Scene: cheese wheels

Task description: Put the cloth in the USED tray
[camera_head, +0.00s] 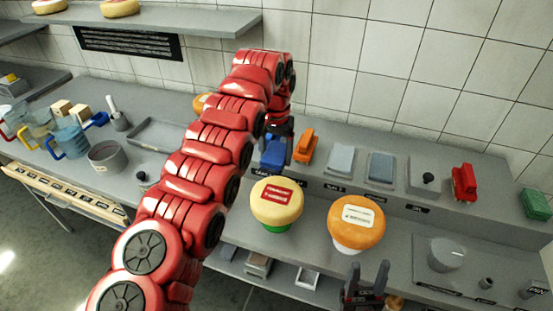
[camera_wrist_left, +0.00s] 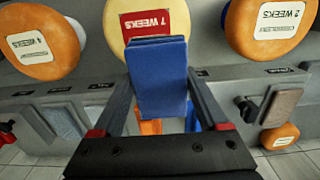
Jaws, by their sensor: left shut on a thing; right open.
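My left gripper (camera_wrist_left: 158,100) is shut on a folded blue cloth (camera_wrist_left: 158,78), which sits between its two fingers in the left wrist view. In the head view a blue patch (camera_head: 272,153) shows below the left gripper (camera_head: 278,133), above the back ledge; my red arm hides part of this area. My right gripper (camera_head: 366,284) is open and empty at the lower right. A shallow grey tray (camera_head: 157,134) lies left of my left arm, partly hidden by it. Its label is not readable, so I cannot tell if it is the USED tray.
A yellow cheese wheel (camera_head: 277,202) and an orange one (camera_head: 356,222) stand in front of the ledge. An orange item (camera_head: 306,146), grey pads (camera_head: 341,159) and a red tool (camera_head: 463,183) line the ledge. A grey pot (camera_head: 105,156) and jugs (camera_head: 70,140) stand at left.

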